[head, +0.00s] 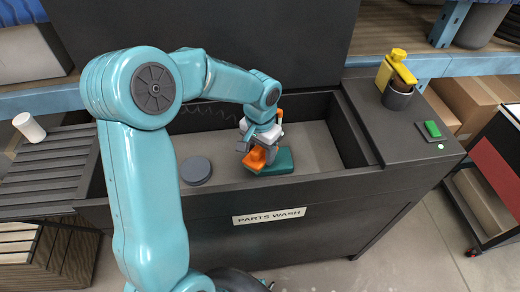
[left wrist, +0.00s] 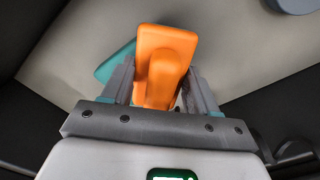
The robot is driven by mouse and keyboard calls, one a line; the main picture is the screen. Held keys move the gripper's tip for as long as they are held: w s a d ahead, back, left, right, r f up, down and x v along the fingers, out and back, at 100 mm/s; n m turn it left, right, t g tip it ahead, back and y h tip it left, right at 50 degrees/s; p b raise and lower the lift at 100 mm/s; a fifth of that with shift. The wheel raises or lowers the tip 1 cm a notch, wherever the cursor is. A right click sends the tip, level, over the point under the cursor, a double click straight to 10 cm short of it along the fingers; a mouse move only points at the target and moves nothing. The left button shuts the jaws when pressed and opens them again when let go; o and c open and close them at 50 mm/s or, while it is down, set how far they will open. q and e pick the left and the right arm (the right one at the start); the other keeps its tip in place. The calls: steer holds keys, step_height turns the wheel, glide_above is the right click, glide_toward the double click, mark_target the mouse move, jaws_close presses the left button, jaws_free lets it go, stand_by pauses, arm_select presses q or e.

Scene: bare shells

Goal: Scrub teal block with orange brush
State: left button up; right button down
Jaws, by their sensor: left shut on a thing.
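The teal block (head: 280,163) lies on the floor of the dark parts-wash basin in the head view. Its teal edge also shows behind the brush in the left wrist view (left wrist: 116,64). The orange brush (head: 257,157) is at the block's left part, over its top; I cannot tell whether they touch. My left gripper (head: 255,146) is shut on the brush, whose orange body fills the space between the fingers in the left wrist view (left wrist: 165,65). The brush hides part of the block. My right gripper is not in view.
The basin's dark front wall (head: 310,186) carries a "PARTS WASH" label. A round dark grey disc (head: 195,170) lies in the basin to the left. A yellow item in a grey cup (head: 397,96) and a green button (head: 433,129) are on the right ledge.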

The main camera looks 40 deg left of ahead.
arm_select(q)
steer(key=shift+s+a, duration=0.2)
steer(key=shift+s, duration=0.1)
step_height(320, 180, up, 2)
steer(key=shift+w+a+r+p, duration=0.1)
steer(key=shift+a+p, duration=0.05)
steer(key=shift+p, duration=0.45)
steer(key=shift+d+r+p, duration=0.3)
steer(key=shift+r+p, duration=0.05)
steer(key=shift+r, duration=0.15)
steer(key=shift+a+r+p, duration=0.15)
steer(key=shift+r+p, duration=0.45)
steer(key=shift+r, duration=0.1)
step_height(320, 180, up, 2)
steer(key=shift+w+r+p, duration=0.1)
steer(key=shift+r+p, duration=0.05)
steer(key=shift+p, duration=0.75)
steer(key=shift+r+p, duration=0.5)
steer(key=shift+r, duration=0.15)
